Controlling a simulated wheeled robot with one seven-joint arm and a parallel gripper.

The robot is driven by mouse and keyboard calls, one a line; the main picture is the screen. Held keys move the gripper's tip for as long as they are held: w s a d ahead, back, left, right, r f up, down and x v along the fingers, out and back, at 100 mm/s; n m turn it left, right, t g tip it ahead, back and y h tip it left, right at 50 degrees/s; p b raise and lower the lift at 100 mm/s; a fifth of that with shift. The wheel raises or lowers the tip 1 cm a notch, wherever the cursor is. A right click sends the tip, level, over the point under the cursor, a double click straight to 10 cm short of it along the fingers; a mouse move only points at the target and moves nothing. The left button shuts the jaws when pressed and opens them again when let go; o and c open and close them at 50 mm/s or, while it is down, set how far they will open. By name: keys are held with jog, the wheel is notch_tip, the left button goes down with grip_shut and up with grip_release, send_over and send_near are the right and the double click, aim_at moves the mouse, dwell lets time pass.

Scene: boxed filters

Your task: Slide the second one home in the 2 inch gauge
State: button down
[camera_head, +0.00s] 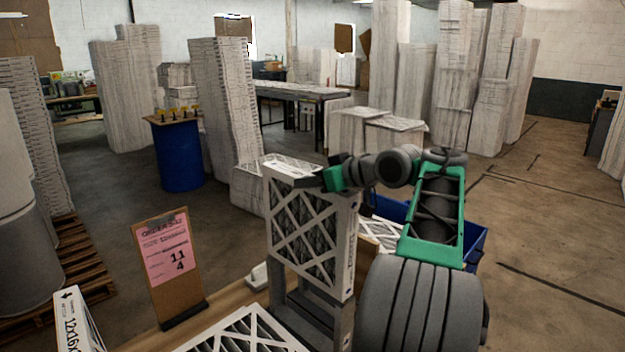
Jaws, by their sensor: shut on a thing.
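A white-framed pleated filter (303,232) stands upright at the centre, with crossed white strips over dark pleats. My gripper (318,181) is shut on its upper right part, and my green and black arm reaches in from the right. Below the filter is a grey frame-like stand (335,325), which looks like the gauge. The filter's lower edge is at the stand's upper part. I cannot tell how deep it sits in the slot, or the slot's width. Another filter (243,333) lies flat at the bottom edge, partly cut off.
A box marked 12x16 (75,325) is at lower left. A blue bin (477,245) holding a filter is behind my arm. Stacks and a blue drum (178,158) stand farther back.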

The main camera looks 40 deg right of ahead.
aim_at(312, 236)
jog(key=shift+f, duration=0.15)
jog(key=shift+f+b, duration=1.7)
jog(key=shift+f, duration=0.35)
jog(key=shift+f+b, duration=1.65)
jog(key=shift+f, duration=0.25)
dwell(0.3)
jog(key=shift+f+b, duration=3.15)
jog(key=shift+f, duration=0.85)
